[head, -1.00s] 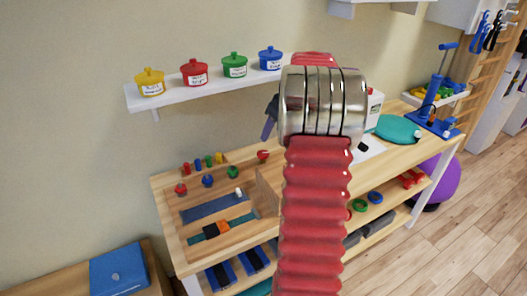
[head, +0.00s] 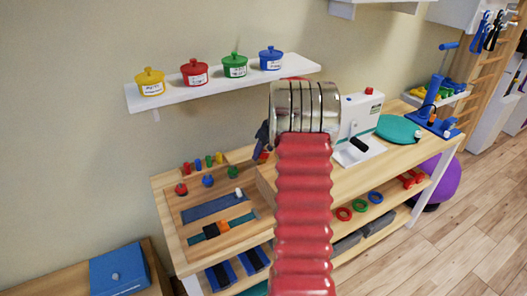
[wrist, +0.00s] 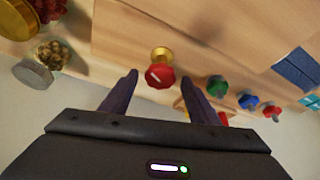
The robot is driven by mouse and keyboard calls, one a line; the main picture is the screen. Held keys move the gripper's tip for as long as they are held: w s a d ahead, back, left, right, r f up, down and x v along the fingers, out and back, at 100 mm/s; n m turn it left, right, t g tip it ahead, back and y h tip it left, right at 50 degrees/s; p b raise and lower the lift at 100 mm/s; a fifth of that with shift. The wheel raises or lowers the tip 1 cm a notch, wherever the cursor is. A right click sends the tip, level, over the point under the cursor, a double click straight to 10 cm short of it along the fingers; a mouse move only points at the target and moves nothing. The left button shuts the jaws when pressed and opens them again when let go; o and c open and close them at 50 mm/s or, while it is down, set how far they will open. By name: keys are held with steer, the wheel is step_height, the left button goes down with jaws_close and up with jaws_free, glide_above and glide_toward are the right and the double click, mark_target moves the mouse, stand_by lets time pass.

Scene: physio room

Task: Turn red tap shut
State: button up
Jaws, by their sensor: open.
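A red tap (wrist: 160,76) with a pale line on its round handle and a brass body (wrist: 162,55) stands out from the wooden board in the wrist view. My gripper (wrist: 160,86) is open, its two dark fingers apart on either side of the handle; I cannot tell if they touch it. In the head view my gripper (head: 263,138) is over the right end of the board, largely hidden by my arm. Only a bit of the red tap (head: 264,156) shows beside it there.
A green knob (wrist: 217,86), a blue knob (wrist: 247,101) and another red knob (wrist: 271,111) stand in a row beside the tap. Jars, one with a grey lid (wrist: 33,73), lie to the left in the wrist view. A shelf (head: 215,83) with colored pots hangs above the bench.

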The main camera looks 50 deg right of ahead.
steer(key=shift+c, duration=0.2)
steer(key=c, duration=0.9)
steer(key=shift+a, duration=0.25)
steer(key=shift+c, duration=0.5)
steer(key=shift+d, duration=0.2)
steer(key=shift+m, duration=0.5)
steer(key=shift+w+a+m+h, duration=0.15)
steer(key=shift+m+h, duration=0.75)
steer(key=shift+m, duration=1.1)
steer(key=shift+a+m+g+h, duration=0.1)
steer(key=shift+m+g+h, duration=0.25)
steer(key=shift+m, duration=0.7)
steer(key=shift+a+m+g+h, duration=0.1)
steer(key=shift+m+g+h, duration=0.25)
steer(key=shift+m, duration=0.7)
steer(key=shift+w, duration=0.1)
